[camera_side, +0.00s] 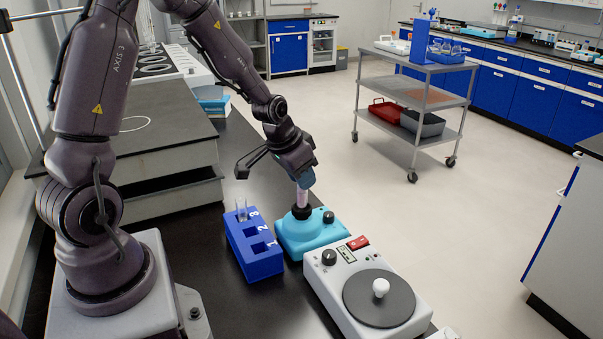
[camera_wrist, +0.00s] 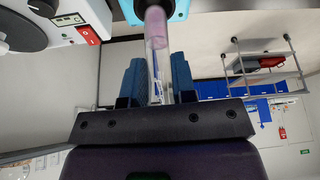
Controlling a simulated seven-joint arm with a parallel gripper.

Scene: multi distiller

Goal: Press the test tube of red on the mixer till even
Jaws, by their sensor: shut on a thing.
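My gripper (camera_side: 307,178) is above the light-blue mixer (camera_side: 316,237) in the side view, pointing down. It is shut on a clear test tube (camera_side: 301,197) with pinkish-purple contents. The tube's lower end meets the black cup (camera_side: 301,212) on top of the mixer; I cannot tell how firmly it presses. In the wrist view the tube (camera_wrist: 157,40) runs between the blue finger pads (camera_wrist: 158,82), with the pinkish contents at its far end by the light-blue mixer (camera_wrist: 182,8). Whether the colour is fully even is too small to tell.
A blue rack (camera_side: 254,250) with numbered slots stands left of the mixer and holds a clear tube (camera_side: 241,210) in its far slot. A white device with a dark round plate (camera_side: 350,298) stands in front right of the mixer. A grey box (camera_side: 165,150) stands behind left.

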